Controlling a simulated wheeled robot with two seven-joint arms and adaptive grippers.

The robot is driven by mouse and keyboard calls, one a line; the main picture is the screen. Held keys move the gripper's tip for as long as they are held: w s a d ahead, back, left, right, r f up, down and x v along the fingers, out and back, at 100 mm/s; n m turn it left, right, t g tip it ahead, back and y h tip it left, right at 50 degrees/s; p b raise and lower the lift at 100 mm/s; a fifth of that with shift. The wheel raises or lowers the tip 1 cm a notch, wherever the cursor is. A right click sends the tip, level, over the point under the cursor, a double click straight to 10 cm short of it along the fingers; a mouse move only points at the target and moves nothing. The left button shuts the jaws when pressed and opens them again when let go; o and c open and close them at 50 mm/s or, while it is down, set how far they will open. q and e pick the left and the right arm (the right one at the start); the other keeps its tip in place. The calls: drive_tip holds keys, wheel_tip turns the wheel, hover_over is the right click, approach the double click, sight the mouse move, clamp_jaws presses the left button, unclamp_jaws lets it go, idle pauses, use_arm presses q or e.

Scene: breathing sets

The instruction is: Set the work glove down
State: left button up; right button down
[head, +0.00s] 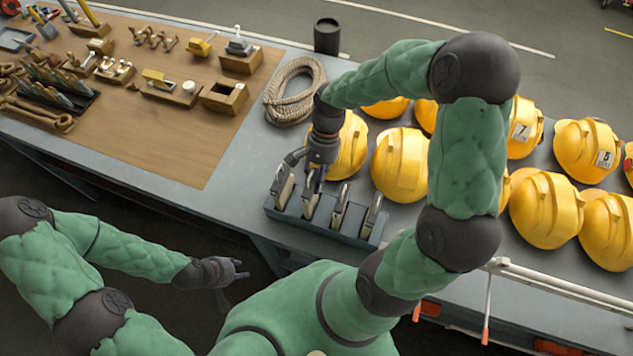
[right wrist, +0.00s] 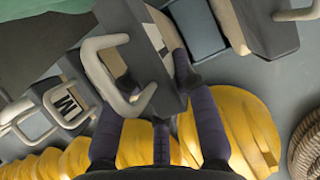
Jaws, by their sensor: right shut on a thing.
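I see no work glove in either view. My right gripper (head: 314,170) points down over a grey rack (head: 283,211) that holds several padlock-like pieces. It is shut on one dark grey padlock-like piece (right wrist: 138,52) with a pale shackle; the head view shows this piece (head: 312,188) at the rack. I cannot tell whether it is still seated there. In the right wrist view the gripper's fingers (right wrist: 155,85) press on its sides. My left gripper (head: 240,269) is open and empty, low in front of the bench.
Several yellow helmets (head: 401,166) stand right of the rack. A rope coil (head: 290,88) and a black cup (head: 327,36) are behind it. A brown board (head: 165,130) with tools and wooden blocks covers the left of the bench. Grey bench (head: 225,190) shows bare between board and rack.

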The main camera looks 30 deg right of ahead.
wheel_tip(320, 180, down, 2)
drive_tip(key=shift+w+d+f, duration=0.1)
drive_tip(key=shift+f, duration=0.15)
drive_tip(key=c, duration=1)
unclamp_jaws()
drive_tip(key=v, duration=1.2)
